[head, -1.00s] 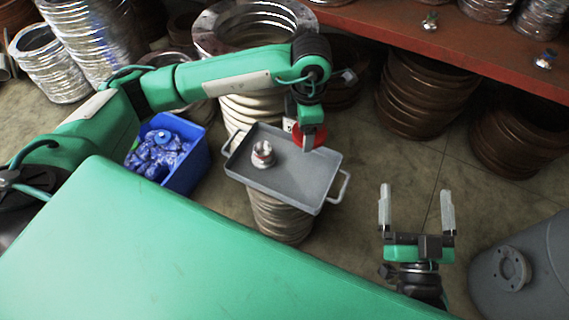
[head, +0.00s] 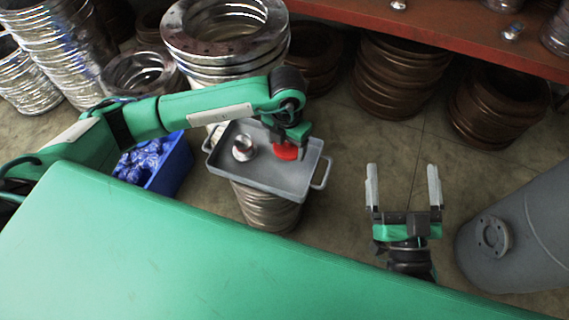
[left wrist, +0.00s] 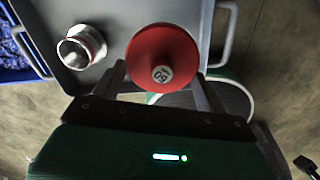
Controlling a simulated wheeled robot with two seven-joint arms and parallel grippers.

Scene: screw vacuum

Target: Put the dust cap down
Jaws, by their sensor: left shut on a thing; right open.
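The red round dust cap (left wrist: 150,48) is held by my left gripper (left wrist: 158,82), whose two fingers close on its sides in the left wrist view. In the head view the cap (head: 286,151) is partly hidden by my left gripper (head: 294,138) and is over the right part of the grey tray (head: 268,184). I cannot tell whether it touches the tray. A silver metal fitting (head: 243,148) stands on the tray to the left of the cap. My right gripper (head: 404,190) is open and empty, right of the tray.
A blue bin (head: 176,170) with blue wrapped items stands left of the tray. The tray rests on a stack of metal rings (head: 266,211). A grey cylinder (head: 530,225) lies at the right. A red shelf (head: 440,38) is at the back.

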